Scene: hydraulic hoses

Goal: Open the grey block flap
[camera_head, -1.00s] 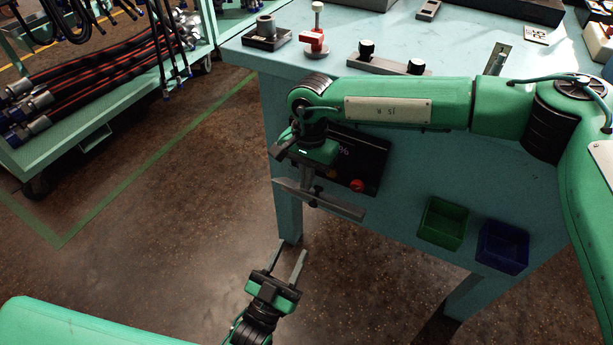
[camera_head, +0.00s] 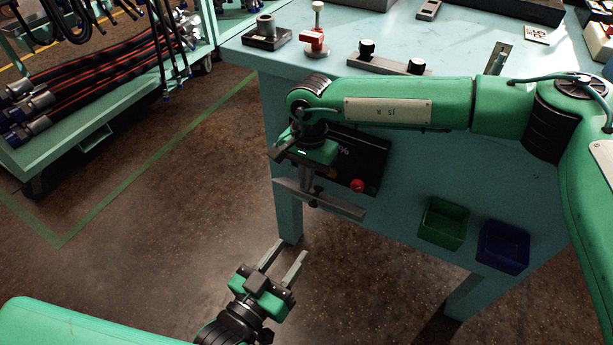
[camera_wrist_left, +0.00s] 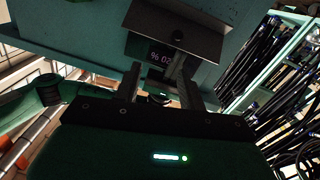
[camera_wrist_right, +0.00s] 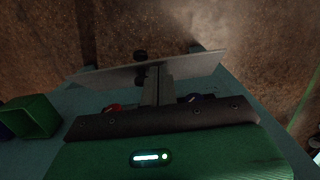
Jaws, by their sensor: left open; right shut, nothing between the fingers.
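The grey block flap (camera_head: 340,205) is a flat grey plate with a small dark knob (camera_head: 318,190), standing out from the bench front below a dark display panel (camera_head: 358,160). The flap also shows in the left wrist view (camera_wrist_left: 205,42) and the right wrist view (camera_wrist_right: 105,77). My right gripper (camera_head: 307,180) is shut and empty, its fingers overlapping the flap close to the knob; contact is unclear. My left gripper (camera_head: 287,251) is open and empty, below and apart from the flap, its fingers pointing up toward the bench.
Green (camera_head: 443,223) and blue (camera_head: 503,247) bins hang on the bench front to the right. A hose rack (camera_head: 90,120) stands at the left. The floor between is clear.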

